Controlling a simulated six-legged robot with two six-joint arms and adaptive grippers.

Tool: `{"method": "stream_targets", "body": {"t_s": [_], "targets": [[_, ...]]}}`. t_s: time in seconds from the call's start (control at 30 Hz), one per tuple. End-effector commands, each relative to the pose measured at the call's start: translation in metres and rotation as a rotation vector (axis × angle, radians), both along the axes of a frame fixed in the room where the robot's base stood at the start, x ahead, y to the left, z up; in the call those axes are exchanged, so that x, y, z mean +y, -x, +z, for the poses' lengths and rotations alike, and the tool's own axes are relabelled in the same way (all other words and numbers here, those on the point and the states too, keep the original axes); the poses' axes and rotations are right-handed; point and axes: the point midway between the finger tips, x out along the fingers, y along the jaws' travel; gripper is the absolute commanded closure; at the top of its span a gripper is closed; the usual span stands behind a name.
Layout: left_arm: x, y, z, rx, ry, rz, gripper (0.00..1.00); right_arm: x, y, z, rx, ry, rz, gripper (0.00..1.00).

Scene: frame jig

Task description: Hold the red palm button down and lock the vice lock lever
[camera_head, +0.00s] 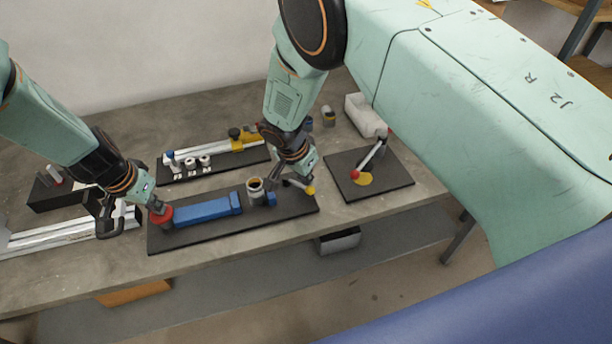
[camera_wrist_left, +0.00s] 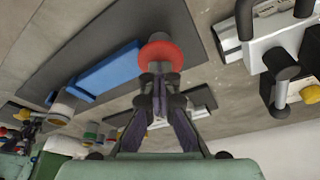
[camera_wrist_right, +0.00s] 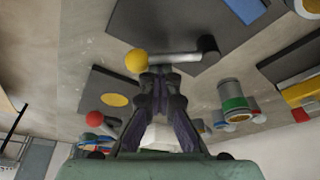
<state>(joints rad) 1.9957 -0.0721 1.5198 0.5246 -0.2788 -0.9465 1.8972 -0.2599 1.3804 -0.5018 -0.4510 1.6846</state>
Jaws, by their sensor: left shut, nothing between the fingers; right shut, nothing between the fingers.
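The red palm button (camera_head: 161,214) stands at the left end of a dark base plate (camera_head: 235,231) with a blue vice (camera_head: 205,210). My left gripper (camera_head: 157,204) is shut with its fingertips at the button's top; the left wrist view shows the red cap (camera_wrist_left: 160,50) just beyond them. Whether the button is pressed in cannot be told. The vice lock lever (camera_head: 299,186), a grey bar with a yellow knob, is at the plate's right end. My right gripper (camera_wrist_right: 160,76) is shut and empty, its tips close beside the bar near the yellow knob (camera_wrist_right: 136,61). Contact there is unclear.
A second plate (camera_head: 395,184) at right carries a red-knobbed lever (camera_head: 368,161) and a yellow disc. Behind the vice is a plate with small cylinders (camera_head: 190,163) and a yellow clamp. Metal rails (camera_head: 60,238) lie at left. Bare table runs along the front edge.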

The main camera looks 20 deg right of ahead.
Motion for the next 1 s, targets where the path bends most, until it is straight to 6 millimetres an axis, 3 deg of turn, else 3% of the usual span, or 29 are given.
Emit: {"method": "stream_targets", "body": {"t_s": [0.03, 0.37, 1.0], "targets": [[0.000, 0.008, -0.008, 0.020, 0.000, -0.001, 1.00, 0.000, 0.001, -0.001, 0.002, 0.000, -0.001, 1.00], [0.000, 0.008, -0.008, 0.020, 0.000, -0.001, 1.00, 0.004, 0.004, -0.002, 0.003, 0.000, -0.090, 1.00], [0.000, 0.008, -0.008, 0.020, 0.000, -0.001, 1.00, 0.023, 0.017, -0.002, 0.005, -0.001, -0.536, 1.00]]}}
